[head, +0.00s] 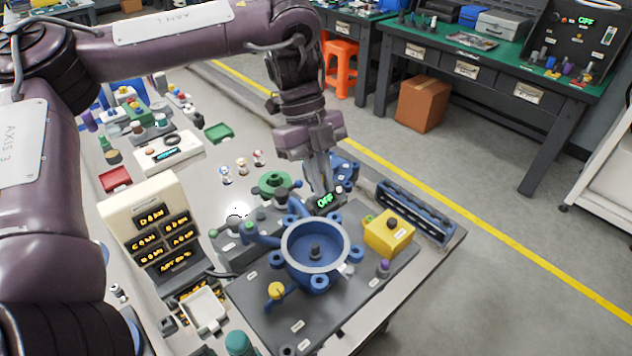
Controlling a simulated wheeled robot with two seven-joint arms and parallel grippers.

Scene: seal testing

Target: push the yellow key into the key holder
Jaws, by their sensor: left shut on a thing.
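My left gripper (321,190) comes down from above behind the blue round vessel (316,254), close to a small dark display reading OFF (325,202). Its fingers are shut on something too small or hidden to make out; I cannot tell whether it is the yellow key. A small yellow knob-like piece (276,290) shows at the front left of the vessel, and a yellow box with a black knob (388,234) stands to its right. I cannot tell which part is the key holder. My right gripper is not in view.
The fixture sits on a grey base plate (300,325) on the table. A blue rack (415,212) lies at the right edge. A cream panel with lit labels (148,225) stands at the left. Small bottles, a red tray (115,179) and a green tray (219,132) are farther back.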

